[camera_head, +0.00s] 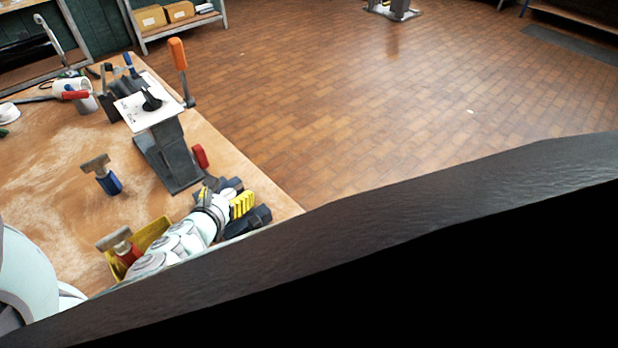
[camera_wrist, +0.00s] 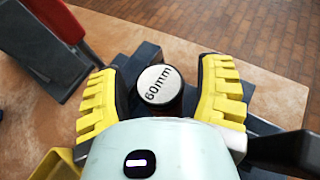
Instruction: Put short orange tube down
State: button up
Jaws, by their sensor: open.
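My gripper (camera_wrist: 159,68) has its two yellow ribbed fingers spread. Between them stands a short round piece with a grey end marked "60mm" (camera_wrist: 157,84) and a dark side. A gap shows between it and the right finger; on the left I cannot tell whether they touch. No orange side shows on it, so I cannot tell whether it is the short orange tube. Dark blue blocks (camera_wrist: 262,125) lie around and below the fingers. In the head view my gripper (camera_head: 238,204) is low at the table's right edge, and the round piece is hidden.
A grey stand with a white plate (camera_head: 150,112) is just beyond my gripper. A yellow bin (camera_head: 154,233) is beside my arm, with a red-handled tool (camera_head: 124,248). A blue-handled tool (camera_head: 108,180) stands to the left. The table's left middle (camera_head: 50,160) is clear.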

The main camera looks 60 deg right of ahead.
jog(key=shift+r+p, duration=0.3)
jog(key=shift+p, duration=0.05)
jog(key=shift+s+a+b, duration=0.2)
jog(key=shift+a+b, duration=0.1)
jog(key=shift+a, duration=0.3)
jog(key=b+v, duration=0.1)
jog(key=v, duration=0.9)
jog(key=shift+a+r+b, duration=0.25)
jog(key=shift+a+b, duration=0.05)
jog(key=shift+b, duration=0.1)
jog(key=shift+s, duration=0.1)
